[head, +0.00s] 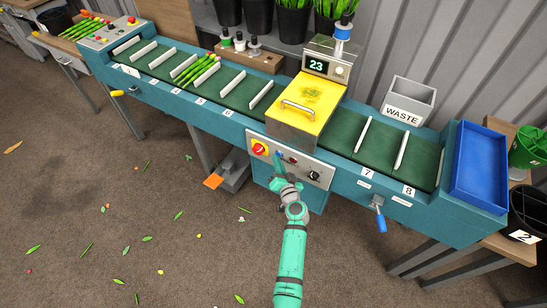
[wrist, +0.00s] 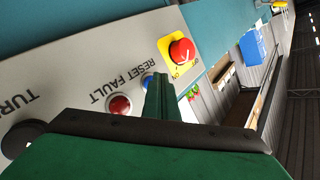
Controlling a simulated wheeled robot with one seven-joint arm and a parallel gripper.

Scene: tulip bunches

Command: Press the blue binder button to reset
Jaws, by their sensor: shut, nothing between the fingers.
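The blue button (wrist: 147,81) shows in the wrist view on the grey control panel (head: 262,138), above the label RESET. It is partly hidden behind my fingers. My gripper (wrist: 158,95) is shut and empty, with its fingertips right at the button. I cannot tell whether they touch it. In the head view my gripper (head: 279,163) reaches up to the panel on the front of the teal binder machine, and the button is not clearly visible there.
Beside the button are a red FAULT light (wrist: 119,105), a red-on-yellow stop knob (wrist: 181,51) and a black knob (head: 314,175). A yellow binder cover (head: 313,98) with a display reading 23 (head: 317,65) sits above. A blue-handled crank (head: 380,222) hangs at right.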

